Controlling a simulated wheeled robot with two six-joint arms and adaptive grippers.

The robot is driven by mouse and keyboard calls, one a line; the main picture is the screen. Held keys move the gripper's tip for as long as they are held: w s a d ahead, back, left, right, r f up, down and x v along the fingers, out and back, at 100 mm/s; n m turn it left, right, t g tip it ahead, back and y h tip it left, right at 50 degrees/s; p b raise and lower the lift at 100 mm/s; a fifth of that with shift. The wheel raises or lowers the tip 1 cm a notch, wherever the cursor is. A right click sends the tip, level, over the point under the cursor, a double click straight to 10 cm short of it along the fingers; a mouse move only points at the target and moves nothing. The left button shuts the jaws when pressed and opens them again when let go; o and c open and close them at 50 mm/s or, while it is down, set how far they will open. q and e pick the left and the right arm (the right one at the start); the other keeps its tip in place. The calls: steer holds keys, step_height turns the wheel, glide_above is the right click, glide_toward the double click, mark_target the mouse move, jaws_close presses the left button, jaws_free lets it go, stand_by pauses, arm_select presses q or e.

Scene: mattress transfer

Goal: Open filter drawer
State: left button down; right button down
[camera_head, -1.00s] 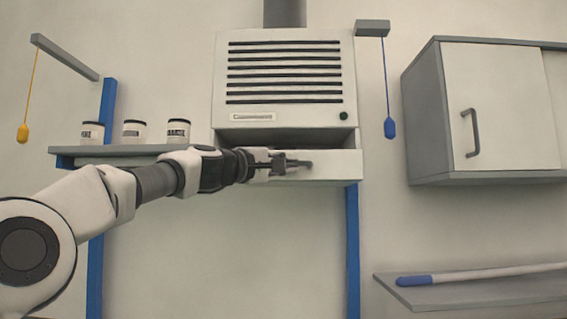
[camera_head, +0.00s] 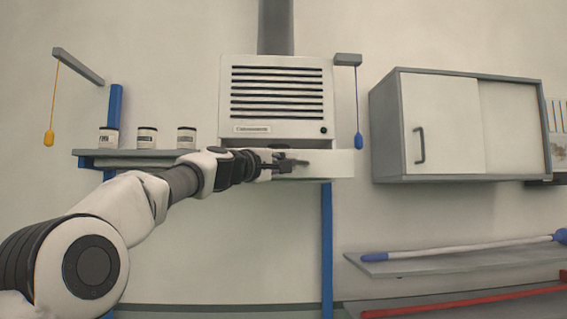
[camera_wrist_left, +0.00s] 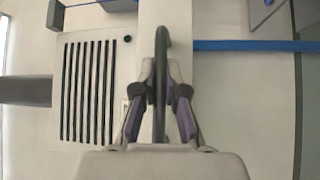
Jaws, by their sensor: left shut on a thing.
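The filter unit (camera_head: 276,92), a white box with dark slots, hangs on the wall under a grey duct. Its white filter drawer (camera_head: 335,164) is at the bottom and juts out past the unit's right side, pulled out toward me. My left gripper (camera_head: 290,163) is at the drawer front, shut on the dark handle. In the left wrist view the handle (camera_wrist_left: 161,45) runs between the two fingers of the left gripper (camera_wrist_left: 160,92), with the pale drawer front (camera_wrist_left: 180,14) behind it. My right gripper is not in view.
A shelf (camera_head: 135,153) with several labelled jars stands left of the unit. Pull cords with a yellow knob (camera_head: 49,138) and a blue knob (camera_head: 359,141) hang either side. A wall cabinet (camera_head: 455,125) is at right, above shelves holding a white pole (camera_head: 460,248) and a red pole (camera_head: 470,301).

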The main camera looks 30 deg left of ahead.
arm_select(q)
steer(key=c, duration=1.2)
jaws_free()
steer(key=shift+a, duration=0.2)
steer(key=shift+s, duration=0.1)
steer(key=v, duration=0.7)
steer(key=shift+f, duration=0.2)
